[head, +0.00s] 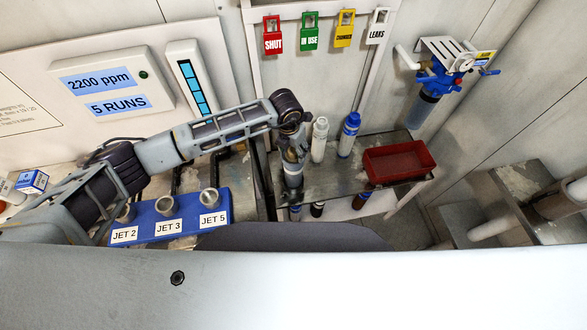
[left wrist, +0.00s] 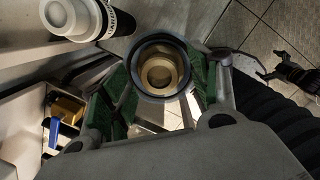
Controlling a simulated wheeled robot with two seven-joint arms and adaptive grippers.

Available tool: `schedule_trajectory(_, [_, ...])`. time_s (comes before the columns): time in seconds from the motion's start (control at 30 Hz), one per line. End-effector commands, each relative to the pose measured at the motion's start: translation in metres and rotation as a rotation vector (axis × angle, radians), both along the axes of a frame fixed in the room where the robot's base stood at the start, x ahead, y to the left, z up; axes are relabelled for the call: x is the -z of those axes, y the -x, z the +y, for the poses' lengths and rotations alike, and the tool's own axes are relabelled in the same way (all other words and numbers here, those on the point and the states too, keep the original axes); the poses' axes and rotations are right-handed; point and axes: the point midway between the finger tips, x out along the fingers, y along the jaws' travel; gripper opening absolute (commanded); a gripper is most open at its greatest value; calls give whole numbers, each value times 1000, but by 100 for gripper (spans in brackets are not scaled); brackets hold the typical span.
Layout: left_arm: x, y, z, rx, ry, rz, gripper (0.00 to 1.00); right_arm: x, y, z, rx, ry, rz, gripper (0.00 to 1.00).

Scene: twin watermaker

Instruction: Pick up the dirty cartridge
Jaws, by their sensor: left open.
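My left gripper (head: 293,160) points down over the metal shelf in the head view and hides much of the cartridge under it. In the left wrist view the open gripper (left wrist: 160,100) has its green pads on either side of a round cartridge (left wrist: 160,72) with a dark rim and a brown, stained-looking top. I cannot tell whether the pads touch it. A white-topped cartridge (head: 320,138) stands just right of the gripper and also shows in the left wrist view (left wrist: 72,15). A blue-topped cartridge (head: 349,135) stands farther right.
A red tray (head: 398,161) sits on the right of the shelf (head: 335,182). A blue jet rack (head: 190,212) is at the left, under my arm. Coloured tags (head: 309,31) hang behind the shelf. A blue filter housing (head: 438,78) is on the wall at right.

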Motion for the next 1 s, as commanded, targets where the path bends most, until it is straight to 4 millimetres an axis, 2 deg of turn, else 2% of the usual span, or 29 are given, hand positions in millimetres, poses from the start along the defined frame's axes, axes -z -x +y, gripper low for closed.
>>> schedule_trajectory(0.4, [1,0,0,0,0,0,61,0,0,-1,-1,1,1,100])
schedule_trajectory(0.77, [0,0,0,0,0,0,16,0,0,-1,0,1,1,100])
schedule_trajectory(1.0, [0,-1,0,0,1,-1,15,0,0,-1,0,1,0,100])
